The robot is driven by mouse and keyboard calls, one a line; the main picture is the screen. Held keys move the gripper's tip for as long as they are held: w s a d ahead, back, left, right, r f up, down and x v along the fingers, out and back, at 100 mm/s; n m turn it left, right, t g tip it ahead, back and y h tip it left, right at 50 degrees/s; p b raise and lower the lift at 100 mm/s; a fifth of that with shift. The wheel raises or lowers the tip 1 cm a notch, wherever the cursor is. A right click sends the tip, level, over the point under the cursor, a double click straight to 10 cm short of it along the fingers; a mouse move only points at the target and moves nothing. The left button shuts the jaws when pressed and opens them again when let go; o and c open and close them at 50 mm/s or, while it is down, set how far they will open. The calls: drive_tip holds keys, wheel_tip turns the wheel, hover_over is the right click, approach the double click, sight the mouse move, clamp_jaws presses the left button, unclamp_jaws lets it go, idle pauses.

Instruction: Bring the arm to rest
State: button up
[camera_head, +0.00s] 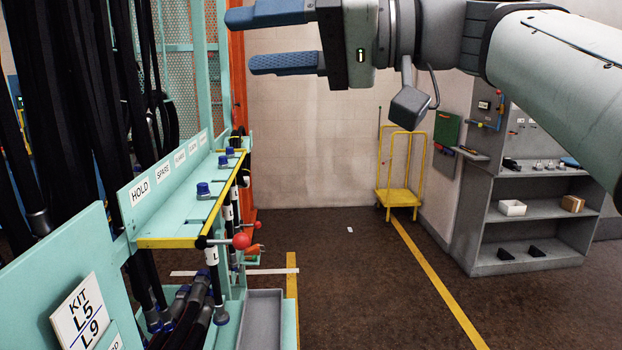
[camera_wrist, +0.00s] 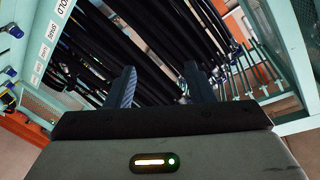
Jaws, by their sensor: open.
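My gripper (camera_head: 262,38) is at the top of the head view, with its two blue fingers apart and pointing left. Nothing is between the fingers. My arm reaches in from the upper right. In the wrist view my gripper (camera_wrist: 162,88) points toward hanging black hoses (camera_wrist: 190,45), which lie beyond the fingertips. I see no contact between the fingers and the hoses.
A teal hose rack (camera_head: 190,205) with labels, blue-capped fittings and red knobs fills the left. A yellow cart (camera_head: 398,195) stands at the back wall. A grey shelf unit (camera_head: 535,210) stands at right. The brown floor (camera_head: 350,290) between is mostly clear.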

drive_tip(key=w+d+f+m+t+h, duration=0.1)
drive_tip(key=w+d+f+m+h, duration=0.15)
drive_tip(key=f, duration=0.55)
drive_tip(key=w+d+f+m+h, duration=0.1)
drive_tip(key=f+m+h, duration=0.15)
drive_tip(key=f, duration=0.55)
drive_tip(key=w+d+f+m+t+h, duration=0.1)
drive_tip(key=w+d+f+m+h, duration=0.15)
drive_tip(key=f, duration=0.55)
drive_tip(key=s+d+f+h, duration=0.2)
drive_tip(key=d+f+h, duration=0.1)
drive_tip(key=f, duration=0.5)
drive_tip(key=s+d+f+m+g+h, duration=0.1)
drive_tip(key=s+d+f+h, duration=0.2)
drive_tip(key=d+f, duration=0.3)
drive_tip(key=s+d+f+g+h, duration=0.1)
drive_tip(key=s+d+f+h, duration=0.2)
drive_tip(key=f, duration=0.7)
drive_tip(key=shift+s+d+f+h, duration=0.25)
drive_tip(key=shift+d+h, duration=0.1)
drive_tip(key=shift+d, duration=0.3)
